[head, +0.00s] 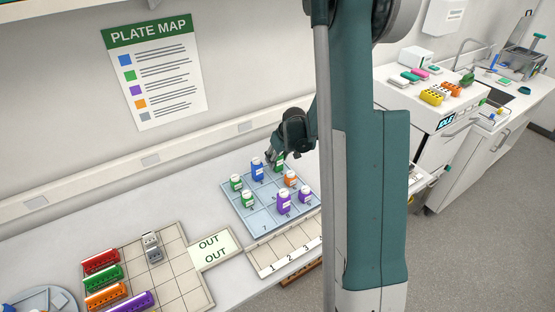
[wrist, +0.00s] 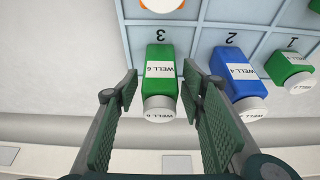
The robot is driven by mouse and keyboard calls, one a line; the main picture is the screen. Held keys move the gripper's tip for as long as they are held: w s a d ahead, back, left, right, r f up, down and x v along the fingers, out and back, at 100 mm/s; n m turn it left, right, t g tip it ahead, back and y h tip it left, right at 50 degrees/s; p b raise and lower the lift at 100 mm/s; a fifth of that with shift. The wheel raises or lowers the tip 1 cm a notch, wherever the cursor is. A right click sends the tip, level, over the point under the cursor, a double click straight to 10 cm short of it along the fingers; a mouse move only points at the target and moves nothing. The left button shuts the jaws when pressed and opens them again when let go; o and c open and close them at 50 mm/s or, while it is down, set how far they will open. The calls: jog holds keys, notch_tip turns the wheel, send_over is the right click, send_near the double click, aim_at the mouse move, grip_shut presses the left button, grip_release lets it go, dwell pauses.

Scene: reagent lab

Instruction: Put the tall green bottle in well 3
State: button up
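The tall green bottle (wrist: 160,75) carries a label reading WELL 6. In the wrist view it is at the tray cell marked 3, between the two fingers of my gripper (wrist: 160,115). The fingers are open, with a gap on each side of the bottle. In the head view the bottle (head: 280,166) is at the back right of the blue tray (head: 262,222), with my gripper (head: 271,157) just beside its top. My arm column hides the tray's right edge.
A blue bottle (wrist: 237,80) stands at cell 2 and a short green bottle (wrist: 291,70) at cell 1. Orange (head: 290,179) and purple (head: 283,203) bottles stand nearer. Cell 7 is empty. A pale strip numbered from 1 (head: 270,262) lies in front. The wall is close behind.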

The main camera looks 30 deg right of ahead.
jog(key=v, duration=1.2)
dwell(0.3)
dwell(0.3)
dwell(0.4)
jog(key=s+a+r+t, duration=0.1)
jog(key=s+a+r, duration=0.5)
jog(key=a+r, duration=0.15)
jog(key=s+a+r, duration=0.6)
jog(key=a, duration=0.3)
jog(key=s+a+r+t, duration=0.1)
jog(key=s+a, duration=0.5)
jog(key=s, duration=0.3)
jog(key=s+a+r, duration=0.2)
jog(key=s+a, duration=0.5)
jog(key=s, duration=0.2)
jog(key=shift+t, duration=0.4)
jog(key=shift+s+f, duration=0.1)
jog(key=shift+f, duration=0.05)
